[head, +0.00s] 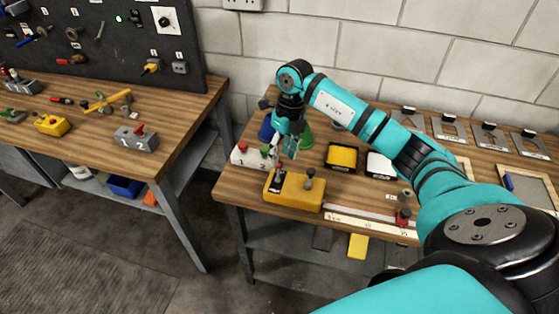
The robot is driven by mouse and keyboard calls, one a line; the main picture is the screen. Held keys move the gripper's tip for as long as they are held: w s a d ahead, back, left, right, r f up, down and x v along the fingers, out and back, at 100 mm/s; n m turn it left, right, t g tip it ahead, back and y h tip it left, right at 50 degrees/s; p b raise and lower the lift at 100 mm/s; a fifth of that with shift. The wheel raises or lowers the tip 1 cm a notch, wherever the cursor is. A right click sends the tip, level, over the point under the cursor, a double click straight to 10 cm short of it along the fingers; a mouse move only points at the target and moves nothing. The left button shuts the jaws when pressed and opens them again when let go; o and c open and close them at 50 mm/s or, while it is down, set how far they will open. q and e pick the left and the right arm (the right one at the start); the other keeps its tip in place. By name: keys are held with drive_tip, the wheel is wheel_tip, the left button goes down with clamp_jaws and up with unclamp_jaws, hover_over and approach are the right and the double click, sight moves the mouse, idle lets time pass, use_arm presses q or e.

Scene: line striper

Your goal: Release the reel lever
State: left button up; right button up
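A yellow box-shaped device (297,192) sits at the front left of the right-hand workbench. Two short upright levers stand on it: one at its left end (275,183) and one with a dark knob (310,179) further right. Which of them is the reel lever I cannot tell. My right gripper (283,155) points down, just above and behind the left part of the device, close to the left lever. Its fingers are small and partly overlapped, so neither their opening nor any contact is clear. My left gripper is out of view.
A yellow pad (342,157) and a white ruler strip (365,224) lie to the right. A gap separates the left bench (75,148).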

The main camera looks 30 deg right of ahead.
sight(279, 164)
drive_tip(key=shift+a+f+p, duration=0.25)
drive_tip(key=shift+f, duration=1)
drive_tip(key=shift+a+f+p, duration=0.2)
drive_tip(key=shift+f+p, duration=0.05)
drive_tip(key=shift+f, duration=0.95)
clamp_jaws()
